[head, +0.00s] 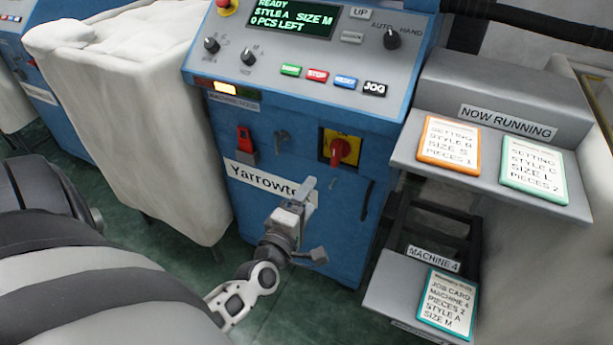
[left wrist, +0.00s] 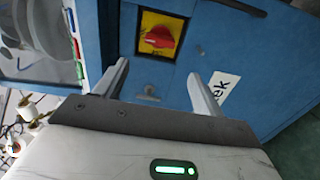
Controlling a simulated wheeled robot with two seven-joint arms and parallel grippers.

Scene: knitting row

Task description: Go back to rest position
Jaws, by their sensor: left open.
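My left gripper (head: 312,221) is in front of the blue machine's front panel (head: 300,262), over the lower part of the "Yarrowtek" label. Its jaws are open with nothing between them, and the two fingers also show apart in the left wrist view (left wrist: 159,75). In that view the red rotary switch on its yellow plate (left wrist: 160,34) lies beyond the fingertips, apart from them. My right gripper is not in view.
The machine's control panel (head: 300,75) reads "READY, STYLE A, SIZE M, 0 PCS LEFT". A white fabric bin (head: 150,130) stands left of it. Grey shelves with job cards (head: 448,143) stand at the right. Green floor (head: 195,265) shows below.

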